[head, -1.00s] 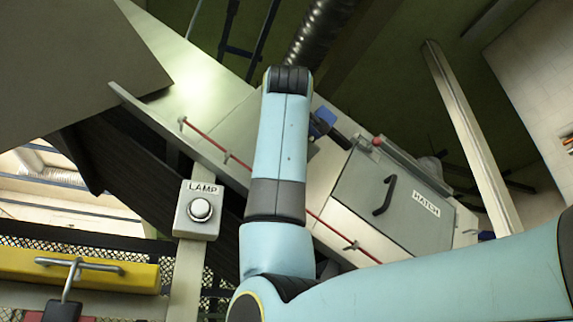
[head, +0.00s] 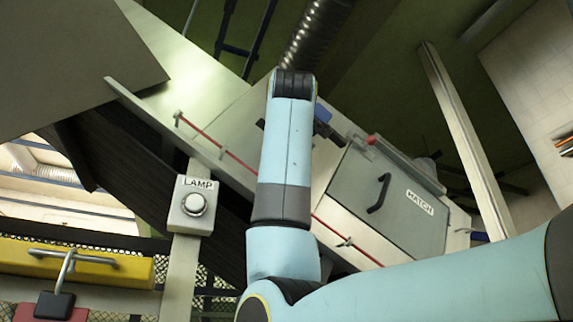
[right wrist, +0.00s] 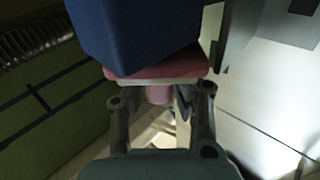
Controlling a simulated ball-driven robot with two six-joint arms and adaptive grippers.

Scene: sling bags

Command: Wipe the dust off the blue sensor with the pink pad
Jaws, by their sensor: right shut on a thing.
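The blue sensor (right wrist: 135,35) fills the top middle of the right wrist view as a dark blue block. The pink pad (right wrist: 170,68) lies flat across its near end, appearing to touch it; I cannot tell whether there is a small gap. My right gripper (right wrist: 158,96) is shut on the pad's pink stem. In the head view, a piece of blue (head: 322,114), likely the sensor, shows just right of my right arm, which hides my right gripper and the pad. I cannot make out dust. My left gripper is out of view.
A sloping metal panel carries a red rod (head: 238,160) and a grey hatch (head: 385,200) with a black handle. A lamp button box (head: 194,204) is on a post at lower left. A ribbed duct (head: 318,35) hangs above.

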